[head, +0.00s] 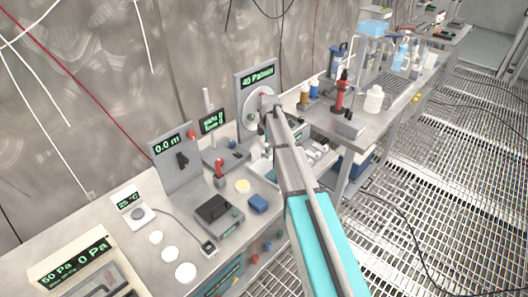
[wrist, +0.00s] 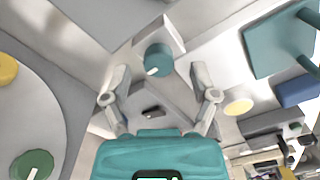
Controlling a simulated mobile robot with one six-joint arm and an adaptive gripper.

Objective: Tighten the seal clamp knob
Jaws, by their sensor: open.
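A teal round knob (wrist: 158,60) with a white pointer mark sits on a pale grey block in the wrist view. No label shows, so I cannot confirm that it is the seal clamp knob. My gripper (wrist: 160,76) is open, with one finger on each side of the knob's line. The fingers look apart from the knob, and nothing is between them. In the head view my gripper (head: 268,101) is in front of the upright panel reading 40 Pa/min (head: 258,74) and its round disc. The teal knob cannot be made out there, perhaps hidden by my arm.
A green knob (wrist: 32,165) and a yellow one (wrist: 5,68) sit on the disc at left in the wrist view. A red-handled device (head: 220,173) and a blue block (head: 258,203) stand on the bench. Bottles crowd the farther bench. The grating floor at right has cables.

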